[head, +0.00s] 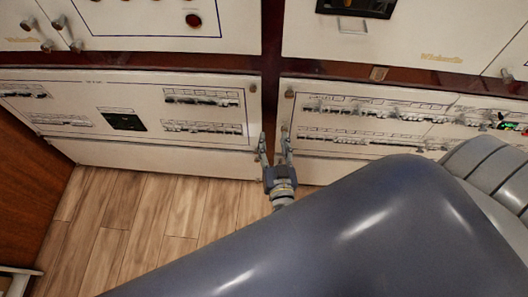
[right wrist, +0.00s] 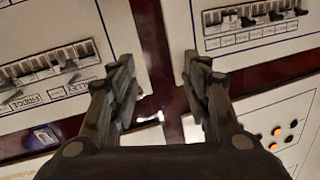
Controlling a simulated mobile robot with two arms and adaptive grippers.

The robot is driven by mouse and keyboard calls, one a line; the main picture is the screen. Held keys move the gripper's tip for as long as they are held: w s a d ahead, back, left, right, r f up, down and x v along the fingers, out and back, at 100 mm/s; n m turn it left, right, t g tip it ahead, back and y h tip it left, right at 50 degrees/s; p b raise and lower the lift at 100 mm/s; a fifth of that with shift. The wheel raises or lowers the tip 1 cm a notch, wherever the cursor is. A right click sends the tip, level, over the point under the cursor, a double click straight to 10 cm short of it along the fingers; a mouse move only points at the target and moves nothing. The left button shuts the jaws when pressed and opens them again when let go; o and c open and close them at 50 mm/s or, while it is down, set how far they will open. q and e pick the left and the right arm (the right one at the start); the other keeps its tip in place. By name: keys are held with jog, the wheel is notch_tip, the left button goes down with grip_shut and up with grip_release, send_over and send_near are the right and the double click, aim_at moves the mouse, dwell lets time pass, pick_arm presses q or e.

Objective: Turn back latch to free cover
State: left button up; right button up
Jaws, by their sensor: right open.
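My right gripper (head: 274,143) is open in front of the dark red gap between the two lower white breaker panels. Its fingers also show in the right wrist view (right wrist: 158,64), apart, with nothing between them but the dark red strip behind. The left lower panel (head: 75,101) and the right lower panel (head: 395,97) carry rows of breakers. Small round fasteners sit at their inner upper corners, one on the left panel (head: 252,88) and one on the right panel (head: 289,94). I cannot tell which part is the latch. My left gripper is out of view.
Dark red rails (head: 330,79) frame the panels, with a small tan tab (head: 378,73) on one. A wooden side wall (head: 25,185) stands at the left. The wooden floor (head: 135,215) is bare. My own arm hides the lower right.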

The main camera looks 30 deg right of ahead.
jog(key=s+a+f+n+g+y, duration=0.2)
jog(key=s+a+f+y, duration=0.1)
jog(key=f, duration=0.6)
jog(key=s+a+f+n+g+y+b, duration=0.1)
jog(key=s+a+f+n+y, duration=0.2)
jog(key=f, duration=0.7)
jog(key=shift+f+g, duration=0.2)
jog(key=shift+g, duration=0.2)
jog(key=shift+a, duration=0.1)
jog(key=s+d+f+n+g+y, duration=0.1)
jog(key=s+d+f+n+g, duration=0.15)
jog(key=s+f+g, duration=0.9)
jog(key=s+d+f, duration=0.1)
jog(key=s+f, duration=0.2)
jog(key=s, duration=0.3)
jog(key=s+d+f, duration=0.2)
jog(key=s+f, duration=0.1)
jog(key=s, duration=0.3)
jog(key=s+d+f+h, duration=0.1)
jog(key=s+f, duration=0.2)
jog(key=s, duration=0.3)
jog(key=shift+s+d, duration=0.15)
